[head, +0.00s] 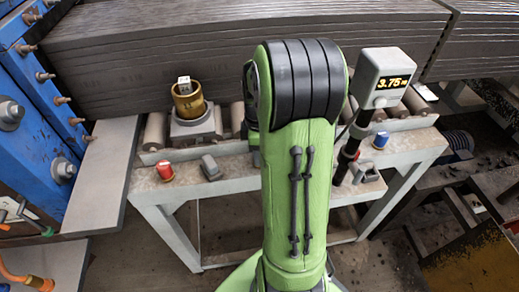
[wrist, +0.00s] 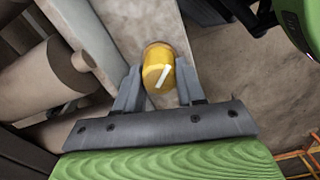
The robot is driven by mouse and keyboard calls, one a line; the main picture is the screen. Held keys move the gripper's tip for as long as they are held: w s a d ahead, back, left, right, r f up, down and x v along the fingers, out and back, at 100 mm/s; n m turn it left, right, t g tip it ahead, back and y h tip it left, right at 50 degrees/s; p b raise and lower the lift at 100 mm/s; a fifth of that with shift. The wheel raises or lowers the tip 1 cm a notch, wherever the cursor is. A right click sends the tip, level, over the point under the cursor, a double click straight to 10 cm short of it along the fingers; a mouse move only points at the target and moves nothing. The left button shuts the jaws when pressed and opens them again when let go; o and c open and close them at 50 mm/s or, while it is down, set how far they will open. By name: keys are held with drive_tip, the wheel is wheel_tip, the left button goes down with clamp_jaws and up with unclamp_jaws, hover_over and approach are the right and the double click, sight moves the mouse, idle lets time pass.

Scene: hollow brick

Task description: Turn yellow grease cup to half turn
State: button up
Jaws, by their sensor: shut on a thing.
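The yellow grease cup (wrist: 153,80) shows in the wrist view as a round knob with a white line on its face. The line slants from lower left to upper right. My gripper (wrist: 158,70) has one grey finger on each side of the cup and is shut on it. The cup sits on a grey metal rail (wrist: 140,28). In the head view my green arm hides the yellow cup and my gripper.
A red cup (head: 165,170) and a grey block (head: 210,167) stand on the bench left of my arm. A blue cup (head: 381,140) and a display post reading 3.75 (head: 383,77) stand right. A brass cup (head: 188,101) sits behind, before the clay column (head: 180,50).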

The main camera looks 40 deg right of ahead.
drive_tip(key=m, duration=0.3)
drive_tip(key=shift+m, duration=0.4)
drive_tip(key=m, duration=0.4)
drive_tip(key=shift+w+d, duration=0.1)
drive_tip(key=m, duration=0.7)
drive_tip(key=shift+d+m+p, duration=0.1)
drive_tip(key=shift+m+p, duration=0.2)
drive_tip(key=shift+p, duration=0.1)
drive_tip(key=m, duration=0.5)
drive_tip(key=shift+r+m, duration=0.1)
drive_tip(key=shift+m, duration=0.2)
drive_tip(key=m, duration=0.5)
drive_tip(key=shift+d+m, duration=0.1)
drive_tip(key=shift+m, duration=0.2)
drive_tip(key=o, duration=1)
drive_tip(key=shift+s, duration=0.2)
